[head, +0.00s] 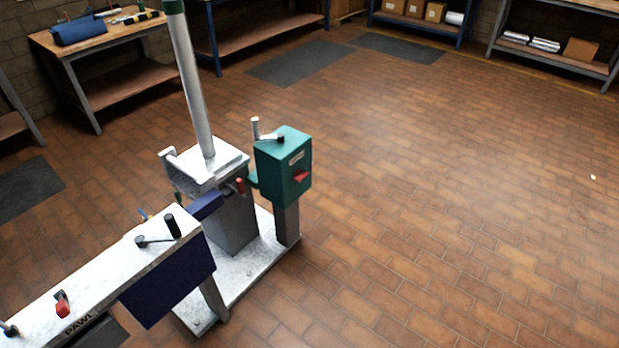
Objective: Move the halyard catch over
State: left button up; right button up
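A white mast (195,90) stands on a grey pedestal (232,222). Beside it a teal box (272,180) stands on a grey post, with a crank (267,135) on top. A red lever (301,177) sits on the box's front under a small label too small to read. Another red-tipped lever (240,186) is on the pedestal. At lower left a long white-topped housing (105,265) marked PAWL carries a red knob (62,304) and a black-handled crank (160,237). I cannot tell which part is the halyard catch. Neither gripper is in view.
The mast and teal box share a white base plate (237,290). A wooden workbench (100,40) with a blue case stands at upper left, and shelves (550,58) line the back. Dark mats (300,63) lie on the floor.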

aim_at(299, 175)
jog(key=i+l, duration=0.15)
jog(key=l, duration=0.25)
jog(key=i+l, duration=0.15)
jog(key=l, duration=0.3)
jog(key=i+l, duration=0.15)
jog(key=l, duration=0.25)
jog(key=i+l, duration=0.15)
jog(key=l, duration=0.25)
jog(key=i+l, duration=0.15)
jog(key=l, duration=0.25)
jog(key=i+l, duration=0.1)
jog(key=l, duration=0.35)
